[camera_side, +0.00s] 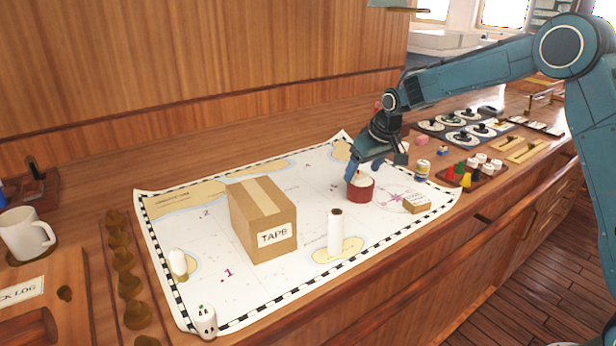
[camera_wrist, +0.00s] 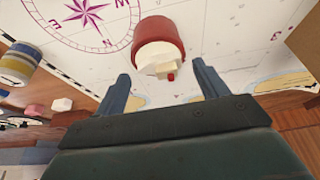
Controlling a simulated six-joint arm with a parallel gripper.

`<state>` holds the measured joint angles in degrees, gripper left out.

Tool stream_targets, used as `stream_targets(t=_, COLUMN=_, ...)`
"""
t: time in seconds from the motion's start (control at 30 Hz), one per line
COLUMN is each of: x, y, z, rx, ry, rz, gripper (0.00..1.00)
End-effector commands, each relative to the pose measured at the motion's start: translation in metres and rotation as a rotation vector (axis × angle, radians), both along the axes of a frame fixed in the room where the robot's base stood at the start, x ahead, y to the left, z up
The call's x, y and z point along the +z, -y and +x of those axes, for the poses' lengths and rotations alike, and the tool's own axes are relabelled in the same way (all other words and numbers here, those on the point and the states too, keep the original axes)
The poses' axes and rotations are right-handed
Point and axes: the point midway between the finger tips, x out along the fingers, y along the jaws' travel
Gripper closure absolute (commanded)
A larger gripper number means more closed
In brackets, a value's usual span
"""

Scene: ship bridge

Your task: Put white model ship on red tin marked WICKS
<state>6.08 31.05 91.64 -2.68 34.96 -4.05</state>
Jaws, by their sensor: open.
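The red tin (camera_side: 361,194) stands on the chart, right of centre; its label is not readable. The white model ship (camera_side: 361,178) sits on top of it, partly hidden by my gripper in the side view. In the wrist view the ship (camera_wrist: 158,57), with a small red part, rests over the top of the red tin (camera_wrist: 158,30). My gripper (camera_side: 374,168) is just above the tin. Its jaws (camera_wrist: 161,78) are open and empty, one finger to each side of the ship, apart from it in the wrist view.
A cardboard box marked TAPE (camera_side: 262,218) and an upright white roll (camera_side: 335,232) stand left of the tin. A small box (camera_side: 416,204) and a yellow-banded tin (camera_side: 422,170) stand to the right. A tray (camera_side: 484,178) of coloured pieces lies beyond. Bare chart surrounds the tin.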

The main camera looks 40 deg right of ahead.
Motion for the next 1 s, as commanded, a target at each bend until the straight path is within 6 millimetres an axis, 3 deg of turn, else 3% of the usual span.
stream_targets(t=0.7, x=0.093, y=0.000, z=-0.038, rx=0.000, ry=0.003, rz=0.000, gripper=0.27)
stream_targets(t=1.0, x=0.108, y=0.000, z=-0.044, rx=0.000, ry=0.001, rz=0.000, gripper=0.27)
